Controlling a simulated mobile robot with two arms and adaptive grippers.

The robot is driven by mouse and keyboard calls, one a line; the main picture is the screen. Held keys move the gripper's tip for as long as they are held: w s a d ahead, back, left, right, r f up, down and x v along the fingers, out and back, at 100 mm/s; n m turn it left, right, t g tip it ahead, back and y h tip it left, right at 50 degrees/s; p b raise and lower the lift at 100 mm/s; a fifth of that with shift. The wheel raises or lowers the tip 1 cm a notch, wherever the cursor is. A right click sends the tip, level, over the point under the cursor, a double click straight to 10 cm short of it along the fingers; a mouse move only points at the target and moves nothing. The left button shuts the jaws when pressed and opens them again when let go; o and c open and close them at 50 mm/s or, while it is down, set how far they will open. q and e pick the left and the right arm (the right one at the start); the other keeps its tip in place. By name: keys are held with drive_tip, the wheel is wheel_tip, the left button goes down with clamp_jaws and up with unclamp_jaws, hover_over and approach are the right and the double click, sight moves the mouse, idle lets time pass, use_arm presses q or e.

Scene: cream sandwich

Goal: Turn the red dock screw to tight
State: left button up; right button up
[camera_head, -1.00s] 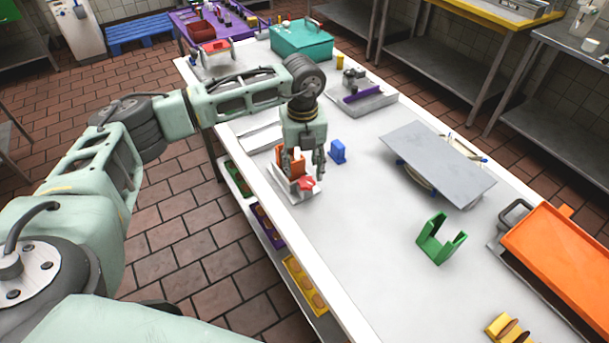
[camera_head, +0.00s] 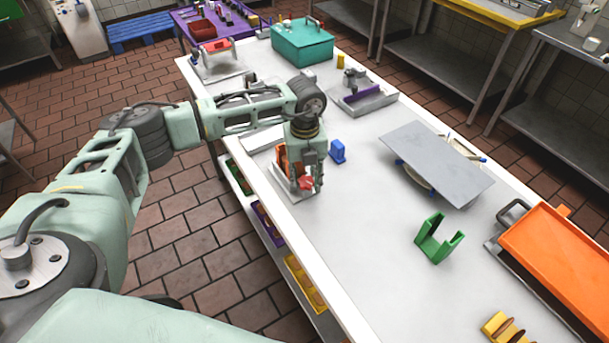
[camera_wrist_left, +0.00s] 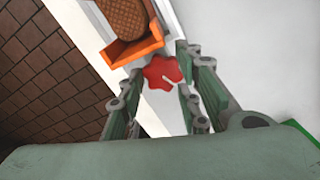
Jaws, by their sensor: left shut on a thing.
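The red dock screw (camera_head: 306,183), a lobed knob, is at the front end of a small white dock (camera_head: 286,186) near the table's left edge. An orange holder (camera_head: 283,162) stands in the dock, partly hidden by my left gripper (camera_head: 305,182). The left gripper points down at the knob, with fingers on both sides of it. In the left wrist view the red knob (camera_wrist_left: 162,72) lies between the fingertips, beside the orange holder (camera_wrist_left: 137,47) with a brown waffle-patterned piece (camera_wrist_left: 124,18) in it. The gripper is shut on the knob. My right gripper is out of view.
A small blue block (camera_head: 337,151) stands just right of the gripper. A grey plate (camera_head: 436,163), a green bracket (camera_head: 438,240) and an orange tray (camera_head: 558,262) are farther right. The white table (camera_head: 350,225) is clear in front of the dock.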

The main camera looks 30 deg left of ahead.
use_arm(q)
drive_tip(key=shift+a, duration=0.1)
drive_tip(key=shift+c, duration=0.8)
drive_tip(key=shift+f+m+b, duration=0.15)
drive_tip(key=shift+m+b, duration=0.45)
drive_tip(key=shift+b, duration=0.1)
drive_tip(key=m+b, duration=0.3)
drive_tip(key=shift+a+m, duration=0.15)
drive_tip(key=shift+m, duration=0.25)
drive_tip(key=shift+w+m+b, duration=0.1)
drive_tip(key=shift+m+b, duration=0.7)
drive_tip(key=shift+m, duration=0.5)
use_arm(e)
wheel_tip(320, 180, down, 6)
use_arm(q)
drive_tip(key=shift+a+r, duration=0.1)
drive_tip(key=shift+r, duration=0.1)
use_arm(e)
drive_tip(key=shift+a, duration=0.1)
